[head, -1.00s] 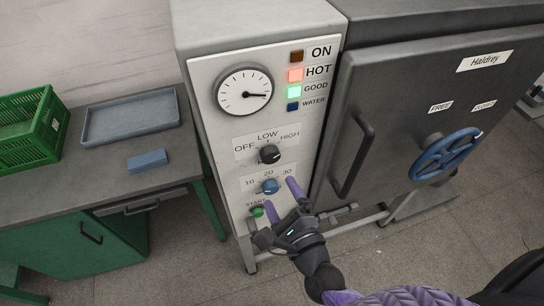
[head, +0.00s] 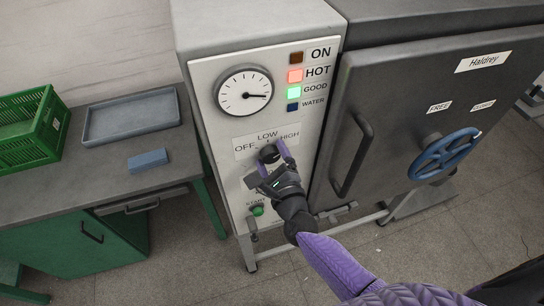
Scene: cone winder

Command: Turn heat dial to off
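The heat dial (head: 267,154) is a black round knob on the white control panel, below a label reading OFF, LOW and HIGH. Its pointer is too small and too covered to read. My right gripper (head: 273,159) is at the dial, with one purple finger at its lower left and the other at its right. The fingers are spread, and I cannot tell whether they touch the knob. The gripper hides the blue dial below and most of its scale. My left gripper is not in view.
Above the dial are a round gauge (head: 244,92) and lamps, with HOT (head: 295,76) and GOOD (head: 294,92) lit. A green START button (head: 257,210) sits below. To the right is a grey door with a handle (head: 352,157) and blue handwheel (head: 446,156). A bench (head: 60,190) stands left.

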